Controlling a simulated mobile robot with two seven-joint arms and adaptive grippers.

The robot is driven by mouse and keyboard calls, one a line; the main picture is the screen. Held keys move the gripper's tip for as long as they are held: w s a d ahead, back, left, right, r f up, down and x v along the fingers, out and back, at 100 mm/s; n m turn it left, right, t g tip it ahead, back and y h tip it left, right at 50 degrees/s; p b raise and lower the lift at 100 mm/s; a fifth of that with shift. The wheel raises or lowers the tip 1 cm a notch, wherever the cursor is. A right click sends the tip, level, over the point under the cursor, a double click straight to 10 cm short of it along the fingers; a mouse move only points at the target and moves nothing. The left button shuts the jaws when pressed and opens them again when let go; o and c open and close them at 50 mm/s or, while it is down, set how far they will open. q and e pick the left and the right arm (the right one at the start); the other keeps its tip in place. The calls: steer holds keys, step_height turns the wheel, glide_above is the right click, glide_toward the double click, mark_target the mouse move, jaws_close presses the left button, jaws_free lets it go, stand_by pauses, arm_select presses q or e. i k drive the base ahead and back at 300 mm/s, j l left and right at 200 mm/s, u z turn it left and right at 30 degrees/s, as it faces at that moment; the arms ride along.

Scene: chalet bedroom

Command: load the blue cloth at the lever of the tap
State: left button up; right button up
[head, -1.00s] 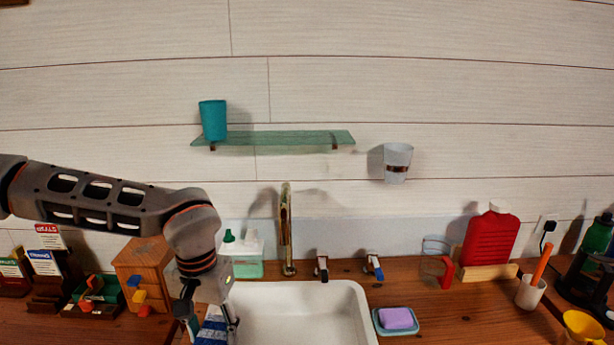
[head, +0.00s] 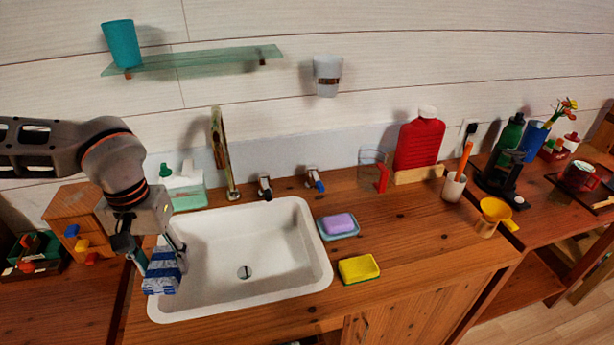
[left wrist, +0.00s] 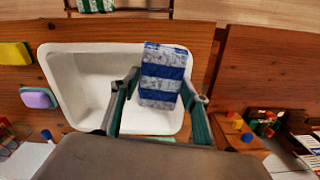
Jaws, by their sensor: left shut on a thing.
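My left gripper (head: 161,258) is shut on the blue-and-white striped cloth (head: 164,279) and holds it above the left rim of the white sink (head: 318,262). The left wrist view shows the cloth (left wrist: 163,72) between the two fingers (left wrist: 158,92), over the basin (left wrist: 85,85). The brass tap spout (head: 221,155) stands behind the sink. To its right are two levers: a dark-tipped one (head: 265,187) and a blue-marked one (head: 315,179). The gripper and cloth are apart from both, to their front left. My right gripper is not in view.
A soap dish (head: 340,234) and yellow sponge (head: 358,268) lie right of the sink. A bottle caddy (head: 186,188) stands behind it, left of the spout. A wooden box (head: 80,215) is left of my arm. A glass shelf (head: 205,62) is above. The basin is empty.

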mark_target(312, 170)
steer(key=z, duration=0.9)
steer(key=k+j+z, duration=0.2)
steer(key=j+z, duration=0.2)
steer(key=j, duration=0.2)
steer(key=k+j, duration=0.15)
steer(key=j, duration=0.2)
